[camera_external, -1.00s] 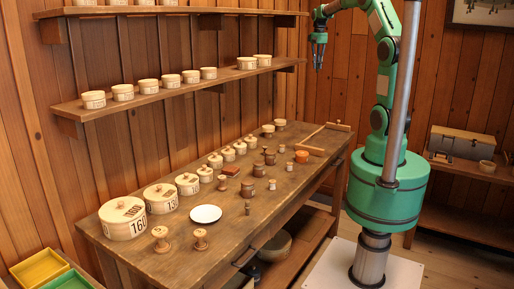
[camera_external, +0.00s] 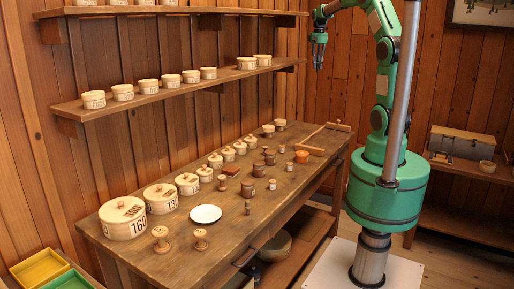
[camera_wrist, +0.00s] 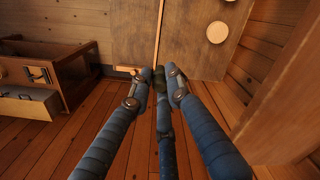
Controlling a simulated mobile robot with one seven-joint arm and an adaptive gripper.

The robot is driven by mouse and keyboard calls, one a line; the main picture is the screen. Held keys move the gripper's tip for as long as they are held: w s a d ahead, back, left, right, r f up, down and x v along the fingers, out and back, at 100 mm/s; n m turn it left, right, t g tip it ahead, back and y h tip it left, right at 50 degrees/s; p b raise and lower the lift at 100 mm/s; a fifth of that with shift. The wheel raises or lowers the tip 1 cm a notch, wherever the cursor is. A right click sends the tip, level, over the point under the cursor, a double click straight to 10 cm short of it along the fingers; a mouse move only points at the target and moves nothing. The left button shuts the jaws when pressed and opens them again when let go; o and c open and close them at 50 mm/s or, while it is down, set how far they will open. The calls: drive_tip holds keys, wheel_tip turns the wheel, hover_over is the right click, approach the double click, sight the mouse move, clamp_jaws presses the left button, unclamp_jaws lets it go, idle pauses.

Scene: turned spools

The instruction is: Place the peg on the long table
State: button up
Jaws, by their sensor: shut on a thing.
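The long table (camera_external: 225,225) runs along the plank wall, with many turned wooden pieces on it. My gripper (camera_external: 319,48) is high in the air near the table's far end, fingers pointing down. In the wrist view my gripper (camera_wrist: 160,78) has its blue fingers drawn together on a small dark thing, which I take for the peg (camera_wrist: 160,74); the fingers largely hide it. It is too small to make out in the external view. Part of the tabletop (camera_wrist: 185,45) shows beyond the fingertips in the wrist view.
A side bench (camera_external: 470,170) carries a chest (camera_external: 460,143).

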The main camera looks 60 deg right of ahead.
drive_tip(key=shift+f, duration=0.1)
drive_tip(key=s+a+f+n, duration=0.1)
drive_tip(key=a+f+n, duration=0.1)
drive_tip(key=a+f, duration=0.5)
drive_tip(key=s+a+f+n+p, duration=0.1)
drive_tip(key=a+f, duration=0.6)
drive_tip(key=f, duration=0.8)
drive_tip(key=s+a+f+n+p, duration=0.1)
drive_tip(key=s+a+f+n, duration=0.1)
drive_tip(key=a+f, duration=0.5)
wheel_tip(320, 180, down, 5)
drive_tip(key=shift+s+a+n, duration=0.4)
drive_tip(key=shift+w, duration=0.1)
drive_tip(key=w+d, duration=0.2)
drive_tip(key=w, duration=0.2)
drive_tip(key=w+d+f, duration=0.1)
drive_tip(key=w+d, duration=0.1)
drive_tip(key=w, duration=0.3)
drive_tip(key=w+d+b, duration=0.1)
drive_tip(key=w+d, duration=0.1)
drive_tip(key=w, duration=0.2)
drive_tip(key=shift+w+d+f, duration=0.2)
drive_tip(key=shift+d, duration=0.15)
drive_tip(key=shift+w, duration=0.1)
